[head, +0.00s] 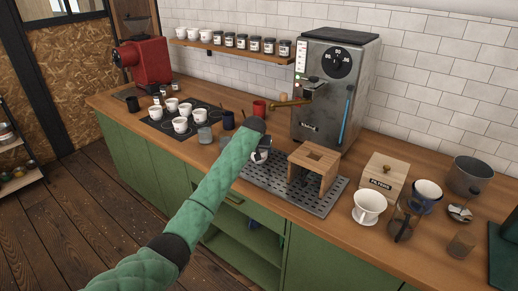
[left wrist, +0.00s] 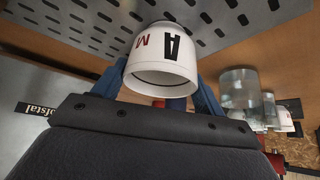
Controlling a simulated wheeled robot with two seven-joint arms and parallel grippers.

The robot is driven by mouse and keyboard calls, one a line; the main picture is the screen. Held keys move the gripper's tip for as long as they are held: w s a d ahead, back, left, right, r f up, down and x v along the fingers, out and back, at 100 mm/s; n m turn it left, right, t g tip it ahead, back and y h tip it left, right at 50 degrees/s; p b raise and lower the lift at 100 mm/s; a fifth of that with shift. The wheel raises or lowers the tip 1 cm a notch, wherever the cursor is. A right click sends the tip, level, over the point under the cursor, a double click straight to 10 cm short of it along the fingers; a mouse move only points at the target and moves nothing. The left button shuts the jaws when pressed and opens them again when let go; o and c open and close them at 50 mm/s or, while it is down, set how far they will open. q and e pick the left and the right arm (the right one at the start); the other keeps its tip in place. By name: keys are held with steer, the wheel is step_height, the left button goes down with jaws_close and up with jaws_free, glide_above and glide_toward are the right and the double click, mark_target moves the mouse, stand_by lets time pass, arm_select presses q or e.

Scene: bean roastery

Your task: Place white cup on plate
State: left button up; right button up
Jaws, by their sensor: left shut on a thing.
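My left gripper (head: 259,151) is shut on a white cup (left wrist: 163,62) with black and red letters on its side. In the left wrist view the blue fingers press on both sides of the cup, and its rim faces the camera. In the head view the cup (head: 263,156) is mostly hidden by my green-sleeved arm, beside the perforated metal tray (head: 262,178) on the counter. I cannot tell whether the cup touches anything below. I cannot make out a separate plate. My right gripper is not in view.
Several white cups (head: 181,124) stand on a dark mat at the left. A wooden stand (head: 313,168) rises from the tray before the espresso machine (head: 334,85). A filter box (head: 382,178), white dripper (head: 369,207) and glass carafe (head: 404,221) crowd the right.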

arm_select(q)
steer(key=o, duration=0.8)
steer(key=shift+f, duration=0.1)
steer(key=shift+c, duration=0.2)
steer(key=o, duration=0.3)
steer(key=shift+o, duration=0.2)
